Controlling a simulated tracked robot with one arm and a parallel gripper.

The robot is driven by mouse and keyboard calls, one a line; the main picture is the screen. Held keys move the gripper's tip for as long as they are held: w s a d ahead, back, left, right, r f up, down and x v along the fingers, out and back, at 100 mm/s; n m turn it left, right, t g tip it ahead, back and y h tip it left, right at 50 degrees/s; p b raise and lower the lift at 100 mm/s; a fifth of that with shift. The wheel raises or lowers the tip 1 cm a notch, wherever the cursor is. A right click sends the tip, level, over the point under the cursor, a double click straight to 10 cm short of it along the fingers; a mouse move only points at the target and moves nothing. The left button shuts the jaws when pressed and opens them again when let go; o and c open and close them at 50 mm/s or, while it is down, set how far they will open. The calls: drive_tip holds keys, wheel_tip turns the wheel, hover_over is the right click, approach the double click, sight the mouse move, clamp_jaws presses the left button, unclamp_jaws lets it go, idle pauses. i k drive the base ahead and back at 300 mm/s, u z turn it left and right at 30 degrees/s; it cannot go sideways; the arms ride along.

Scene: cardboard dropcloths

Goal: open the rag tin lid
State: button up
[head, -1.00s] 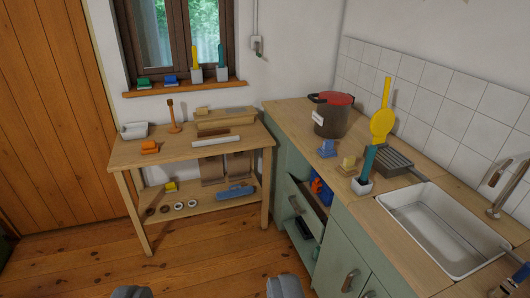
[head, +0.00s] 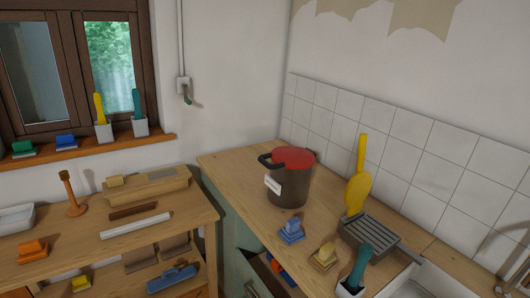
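The rag tin is most likely the dark brown pot-like tin (head: 289,188) with a white label on its side, standing upright on the wooden counter near the tiled wall. Its red lid (head: 292,160) lies on top and looks closed. A dark handle or latch shows at the lid's left edge. My gripper is outside the picture now, so its fingers and their distance from the tin are hidden.
In front of the tin stand a blue brush (head: 291,231) and a tan brush (head: 324,257). A yellow paddle (head: 358,190) and a dark ribbed tray (head: 370,238) are to its right. An open drawer (head: 262,270) sticks out below the counter. The counter (head: 235,170) left of the tin is clear.

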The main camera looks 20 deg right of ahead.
sight(292, 157)
drive_tip(key=z, duration=0.05)
drive_tip(key=i, duration=1.35)
drive_tip(key=z, duration=0.1)
